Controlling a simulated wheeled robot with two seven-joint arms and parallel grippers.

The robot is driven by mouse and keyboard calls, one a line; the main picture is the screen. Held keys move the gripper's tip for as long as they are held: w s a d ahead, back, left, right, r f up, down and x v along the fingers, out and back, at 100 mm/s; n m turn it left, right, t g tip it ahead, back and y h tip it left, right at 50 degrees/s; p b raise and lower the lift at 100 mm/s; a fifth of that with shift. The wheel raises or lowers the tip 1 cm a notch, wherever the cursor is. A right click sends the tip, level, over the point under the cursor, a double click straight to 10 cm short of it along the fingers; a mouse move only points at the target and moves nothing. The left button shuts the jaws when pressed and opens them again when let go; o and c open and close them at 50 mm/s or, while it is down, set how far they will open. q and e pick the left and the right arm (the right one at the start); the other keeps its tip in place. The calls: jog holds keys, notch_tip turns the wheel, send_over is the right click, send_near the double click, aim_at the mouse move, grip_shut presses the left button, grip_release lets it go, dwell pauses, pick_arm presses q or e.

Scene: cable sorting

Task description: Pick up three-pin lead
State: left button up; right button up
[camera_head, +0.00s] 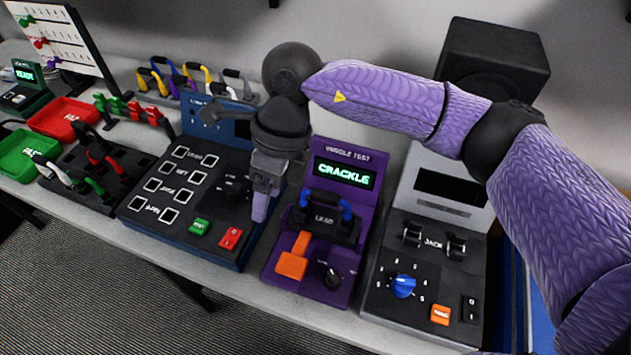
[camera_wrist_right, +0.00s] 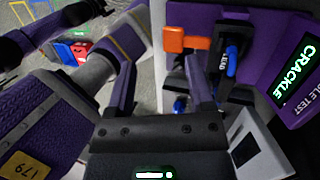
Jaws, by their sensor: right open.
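A short lead with blue sleeves and dark ends (camera_head: 325,206) sits in the cradle marked LEAD on the purple wiggle tester (camera_head: 362,222). Its blue part also shows in the right wrist view (camera_wrist_right: 232,62). I cannot make out pins on any lead, so I cannot tell which is the three-pin one. My right gripper (camera_head: 261,207) hangs fingers down just left of the purple tester, over the right side of the dark button panel. Its fingers are apart and empty in the right wrist view (camera_wrist_right: 160,62). My left gripper is not in view.
The dark panel (camera_head: 150,222) has several square pads. Left of it, a rack (camera_head: 112,195) holds several leads, with red (camera_head: 50,132) and green (camera_head: 20,172) trays beyond. More coloured leads (camera_head: 190,80) stand behind. A jack tester (camera_head: 402,312) is at right.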

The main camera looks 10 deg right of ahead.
aim_at(325, 194)
jog(key=w+d+h, duration=0.1)
jog(key=d, duration=0.1)
jog(key=w+d+r+h, duration=0.1)
jog(key=d+h, duration=0.1)
jog(key=d, duration=0.1)
jog(key=w+d+t+h, duration=0.1)
jog(key=w+d, duration=0.1)
jog(key=shift+w+d+r+m, duration=0.1)
jog(key=shift+d+r+m, duration=0.1)
jog(key=shift+r+m, duration=0.2)
jog(key=shift+h, duration=0.3)
jog(key=f, duration=0.3)
jog(key=s+d+f, duration=0.1)
jog(key=f, duration=0.5)
jog(key=shift+s+d+f+b, duration=0.2)
jog(key=shift+s+f+b, duration=0.05)
jog(key=shift+s+b, duration=0.15)
grip_shut()
